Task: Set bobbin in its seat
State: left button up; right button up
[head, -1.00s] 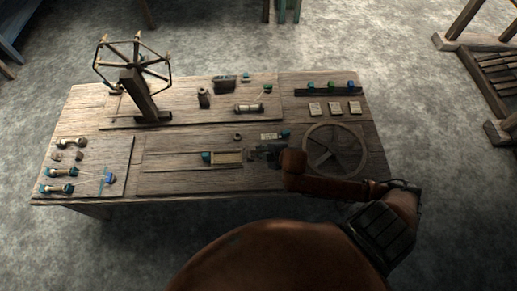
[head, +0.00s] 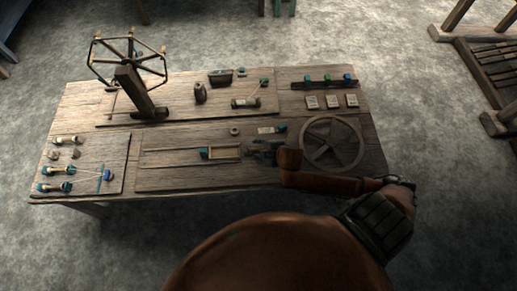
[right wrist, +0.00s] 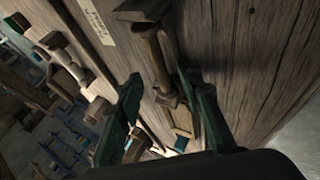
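My right gripper (head: 262,151) is over the front middle of the table, at the right end of a small pale wooden tray-like holder (head: 226,152) with a teal piece (head: 204,153) at its left end. In the right wrist view its two green fingers (right wrist: 162,92) stand apart, with a brown wooden piece (right wrist: 158,55) showing between and beyond them; I see no clear grip. Bobbins with teal ends (head: 54,187) lie on the left board, and another bobbin (head: 245,103) lies on the back board. I cannot tell which bobbin is the task's. My left gripper is not in view.
A wooden skein winder (head: 130,75) stands at the back left. A spoked wheel (head: 333,143) lies right of my gripper. Behind it are several small cards (head: 331,102) and a rack with coloured spools (head: 331,81). Bare wood (head: 180,137) shows left of the holder.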

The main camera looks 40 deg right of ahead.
jog(key=v, duration=1.2)
jog(key=shift+f, duration=0.1)
dwell(1.4)
